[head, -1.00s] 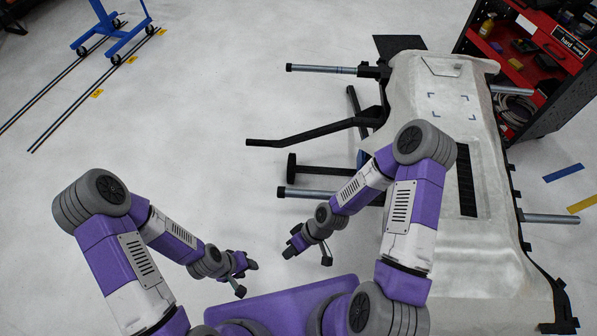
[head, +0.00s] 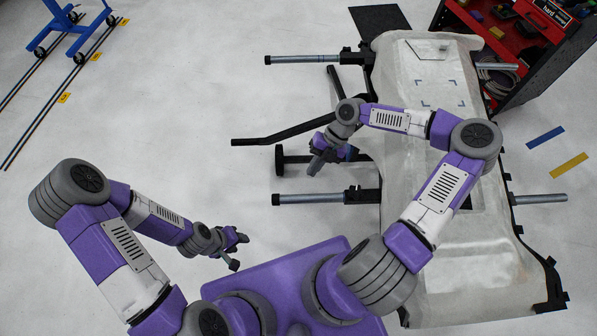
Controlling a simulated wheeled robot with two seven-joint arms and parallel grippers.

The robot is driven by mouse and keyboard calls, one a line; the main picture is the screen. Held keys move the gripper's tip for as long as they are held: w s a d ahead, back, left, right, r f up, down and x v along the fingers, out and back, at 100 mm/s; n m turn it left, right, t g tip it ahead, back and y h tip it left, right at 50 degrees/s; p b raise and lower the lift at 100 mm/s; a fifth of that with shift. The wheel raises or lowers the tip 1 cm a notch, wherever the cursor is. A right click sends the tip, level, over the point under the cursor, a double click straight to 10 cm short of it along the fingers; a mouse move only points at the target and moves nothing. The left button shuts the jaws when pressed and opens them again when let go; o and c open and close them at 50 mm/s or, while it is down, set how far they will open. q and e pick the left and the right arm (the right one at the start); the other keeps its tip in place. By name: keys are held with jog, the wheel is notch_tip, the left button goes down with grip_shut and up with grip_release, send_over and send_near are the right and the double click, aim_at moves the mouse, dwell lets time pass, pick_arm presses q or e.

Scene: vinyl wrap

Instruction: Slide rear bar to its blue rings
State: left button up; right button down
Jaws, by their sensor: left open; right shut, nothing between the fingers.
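A silver bar with a black end cap (head: 316,198) sticks out left from the lower part of the stand under the white panel (head: 400,195). A similar silver bar (head: 310,59) sticks out at the far end. I cannot tell which is the rear bar, and I cannot make out blue rings on either. My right gripper (head: 313,169) is shut and empty, pointing down between the black lever and the nearer silver bar, apart from that bar as far as I can see. My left gripper (head: 239,251) is open and empty over the floor at lower left.
A long black lever (head: 280,139) and a short black foot (head: 280,160) lie close to my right gripper. Silver bars (head: 540,199) also stick out on the panel's right side. A red tool cart (head: 500,30) stands at upper right.

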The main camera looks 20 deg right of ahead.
aim_at(288, 196)
jog(key=b+x, duration=0.2)
jog(key=x, duration=0.7)
jog(key=a, duration=0.1)
jog(key=w+a+b, duration=0.1)
jog(key=a, duration=0.1)
jog(key=shift+a, duration=0.1)
jog(key=shift+w+a, duration=0.1)
jog(key=shift+a, duration=0.25)
jog(key=shift+w+a+b, duration=0.25)
jog(key=shift+a+b, duration=0.05)
jog(key=shift+a, duration=0.4)
jog(key=shift+d, duration=0.1)
jog(key=d, duration=0.1)
jog(key=s+d+p, duration=0.1)
jog(key=d, duration=0.1)
jog(key=shift+d+r, duration=0.1)
jog(key=shift+d, duration=0.05)
jog(key=p+v, duration=0.2)
jog(key=v, duration=0.8)
jog(key=shift+d+p, duration=0.15)
jog(key=shift+p, duration=0.15)
